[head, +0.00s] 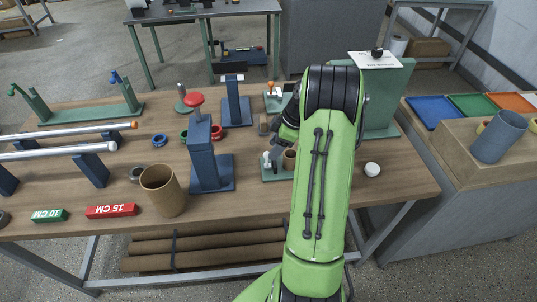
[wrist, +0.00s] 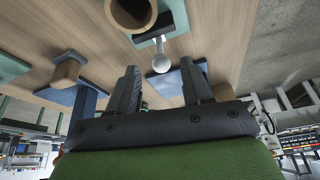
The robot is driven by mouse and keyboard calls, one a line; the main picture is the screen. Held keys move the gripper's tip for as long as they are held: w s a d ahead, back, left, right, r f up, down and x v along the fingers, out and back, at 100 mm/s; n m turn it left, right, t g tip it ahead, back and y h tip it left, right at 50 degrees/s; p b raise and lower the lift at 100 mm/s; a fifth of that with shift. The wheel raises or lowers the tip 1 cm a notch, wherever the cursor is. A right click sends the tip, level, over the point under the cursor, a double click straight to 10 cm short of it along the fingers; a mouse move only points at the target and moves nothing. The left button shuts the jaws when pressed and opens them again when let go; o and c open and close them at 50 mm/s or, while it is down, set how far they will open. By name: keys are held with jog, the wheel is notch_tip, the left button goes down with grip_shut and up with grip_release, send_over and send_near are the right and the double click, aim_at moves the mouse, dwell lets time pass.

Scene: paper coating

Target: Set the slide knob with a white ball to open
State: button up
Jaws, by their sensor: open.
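The slide knob with a white ball (head: 267,157) stands on a small green base plate (head: 274,173) beside a brown cylinder (head: 290,159), close to my gripper. In the wrist view the white ball (wrist: 161,63) sits at the end of a pale rod, near the brown cylinder (wrist: 130,12). My gripper (wrist: 160,68) is open, with one finger to each side of the ball in that picture. I cannot tell whether the ball is within the fingers' depth. In the head view my arm hides part of the gripper and the plate's right side.
A blue stand with a red knob (head: 194,100) and a cardboard tube (head: 162,190) stand to the left. A tall green panel (head: 388,95) stands behind right. A round white object (head: 372,169) lies on the wooden table (head: 405,190), right of my arm, with clear tabletop around it.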

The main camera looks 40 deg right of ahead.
jog(key=p+v, duration=0.1)
jog(key=v, duration=0.8)
jog(key=shift+p, duration=0.35)
jog(key=shift+w+a, duration=0.1)
